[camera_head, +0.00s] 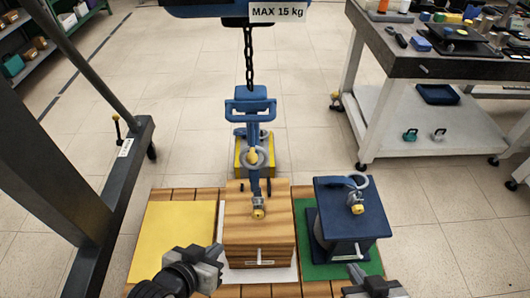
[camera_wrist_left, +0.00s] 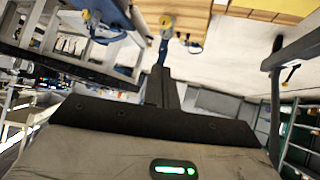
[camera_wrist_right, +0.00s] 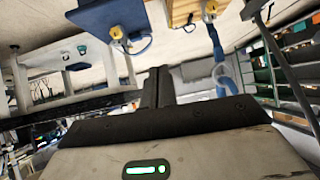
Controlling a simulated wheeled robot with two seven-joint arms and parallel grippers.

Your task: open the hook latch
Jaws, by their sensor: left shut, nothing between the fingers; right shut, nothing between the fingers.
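The blue hoist hook (camera_head: 254,181) hangs from a dark chain (camera_head: 248,65) over the wooden crate in the head view. A grey ring with a yellow part (camera_head: 253,157) shows at its middle; I cannot tell the latch's state. A yellow-tipped shackle (camera_head: 258,210) is on the crate's top, and the hook's lower end overlaps it in the picture; contact is unclear. My left gripper (camera_head: 212,258) is shut and empty, low and left of the crate. My right gripper (camera_head: 358,275) is shut and empty, low in front of the blue box. Both are apart from the hook.
The wooden crate (camera_head: 240,222) stands between a yellow mat (camera_head: 170,240) and a blue box (camera_head: 358,220) on a green mat (camera_head: 376,262). The blue box has its own shackle (camera_head: 356,202). A dark frame (camera_head: 95,200) stands left, a workbench (camera_head: 420,66) right.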

